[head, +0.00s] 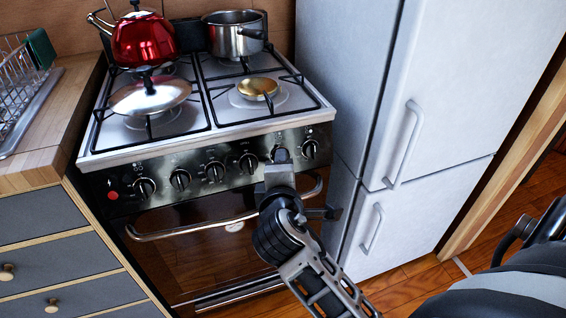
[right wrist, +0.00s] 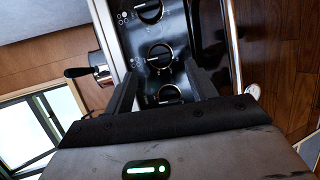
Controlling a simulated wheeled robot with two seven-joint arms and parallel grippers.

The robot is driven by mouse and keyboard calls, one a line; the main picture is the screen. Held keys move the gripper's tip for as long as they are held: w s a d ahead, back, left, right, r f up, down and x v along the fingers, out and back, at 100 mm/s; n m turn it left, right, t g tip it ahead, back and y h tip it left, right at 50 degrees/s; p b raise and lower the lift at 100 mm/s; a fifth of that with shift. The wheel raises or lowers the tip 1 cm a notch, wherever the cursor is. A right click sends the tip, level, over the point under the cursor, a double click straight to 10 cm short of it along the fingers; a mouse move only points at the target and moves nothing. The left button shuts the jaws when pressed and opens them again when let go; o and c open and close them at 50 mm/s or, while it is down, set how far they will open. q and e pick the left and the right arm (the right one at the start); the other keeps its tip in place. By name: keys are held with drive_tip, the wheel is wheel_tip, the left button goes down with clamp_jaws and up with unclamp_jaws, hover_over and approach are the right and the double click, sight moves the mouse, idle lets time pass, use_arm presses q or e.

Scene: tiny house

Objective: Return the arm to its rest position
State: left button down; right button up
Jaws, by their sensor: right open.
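My right gripper (head: 281,165) is in front of the stove's control panel, near the knobs at its right end, with its arm reaching up from the bottom right. In the right wrist view, the right gripper (right wrist: 162,82) is open, its two dark fingers apart and nothing held between them. A row of black knobs (right wrist: 159,57) shows beyond and between the fingers; whether a finger touches the panel I cannot tell. My left gripper is not in view.
The stove (head: 205,142) carries a red kettle (head: 143,40), a steel pot (head: 235,38), and a lid (head: 150,97). The oven handle (head: 190,228) is close to my right arm. A white fridge (head: 425,110) stands right of the stove. Grey drawers (head: 60,250) are at left.

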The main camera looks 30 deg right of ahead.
drive_tip(key=shift+v, duration=0.8)
use_arm(q)
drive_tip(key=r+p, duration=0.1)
drive_tip(key=p, duration=0.2)
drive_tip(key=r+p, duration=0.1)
drive_tip(key=p, duration=0.3)
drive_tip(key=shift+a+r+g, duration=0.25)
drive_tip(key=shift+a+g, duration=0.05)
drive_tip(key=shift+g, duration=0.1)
use_arm(e)
drive_tip(key=s+a+f+m+g+y, duration=0.1)
drive_tip(key=s+a+f+m+y, duration=0.7)
drive_tip(key=s+a+m+y, duration=0.2)
drive_tip(key=shift+s+a+y, duration=0.7)
drive_tip(key=shift+s+y, duration=0.1)
drive_tip(key=shift+s, duration=0.4)
